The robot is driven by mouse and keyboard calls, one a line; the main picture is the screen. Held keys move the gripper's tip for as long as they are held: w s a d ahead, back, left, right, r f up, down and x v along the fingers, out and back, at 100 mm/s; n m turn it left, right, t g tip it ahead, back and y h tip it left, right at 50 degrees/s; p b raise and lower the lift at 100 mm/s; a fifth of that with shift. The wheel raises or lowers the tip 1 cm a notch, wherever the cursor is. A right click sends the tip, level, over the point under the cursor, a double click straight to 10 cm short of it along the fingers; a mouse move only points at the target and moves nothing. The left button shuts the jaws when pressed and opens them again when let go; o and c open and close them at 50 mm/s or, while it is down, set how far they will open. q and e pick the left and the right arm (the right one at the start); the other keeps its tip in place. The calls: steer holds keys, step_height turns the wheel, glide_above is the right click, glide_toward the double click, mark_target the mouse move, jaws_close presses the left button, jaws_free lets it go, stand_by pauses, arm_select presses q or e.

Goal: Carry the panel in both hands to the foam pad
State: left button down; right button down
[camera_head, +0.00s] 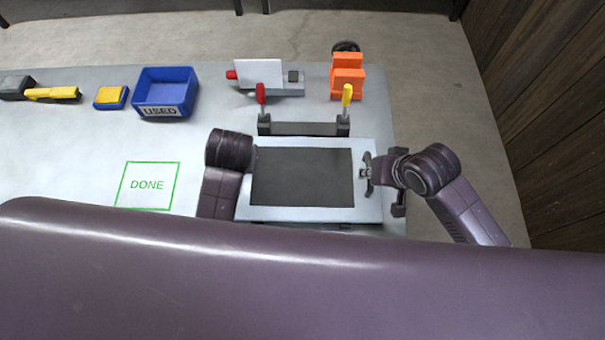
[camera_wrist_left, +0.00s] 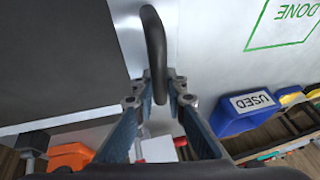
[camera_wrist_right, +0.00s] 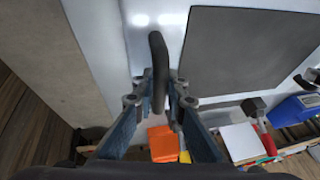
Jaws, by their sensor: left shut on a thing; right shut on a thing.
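The panel (camera_head: 302,214) is a pale flat plate with a dark grey rectangle on top, near the table's right end. My right gripper (camera_head: 368,172) is at its right edge; in the right wrist view the fingers (camera_wrist_right: 160,90) are shut on a dark upright handle (camera_wrist_right: 158,55). My left gripper is mostly hidden by its wrist in the head view. The left wrist view shows its fingers (camera_wrist_left: 155,90) shut on a matching handle (camera_wrist_left: 153,40). The panel looks roughly level; its height above the table is unclear. I cannot make out a separate foam pad.
Behind the panel stand a red-handled clamp (camera_head: 261,94) and a yellow-handled clamp (camera_head: 347,96), joined by a dark bar. An orange block (camera_head: 347,80) and a blue USED bin (camera_head: 166,92) are at the back. The green DONE square (camera_head: 148,186) at left is bare.

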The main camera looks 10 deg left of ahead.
arm_select(q)
steer(key=shift+w+r, duration=0.1)
steer(key=shift+r, duration=0.1)
arm_select(e)
steer(key=shift+r, duration=0.25)
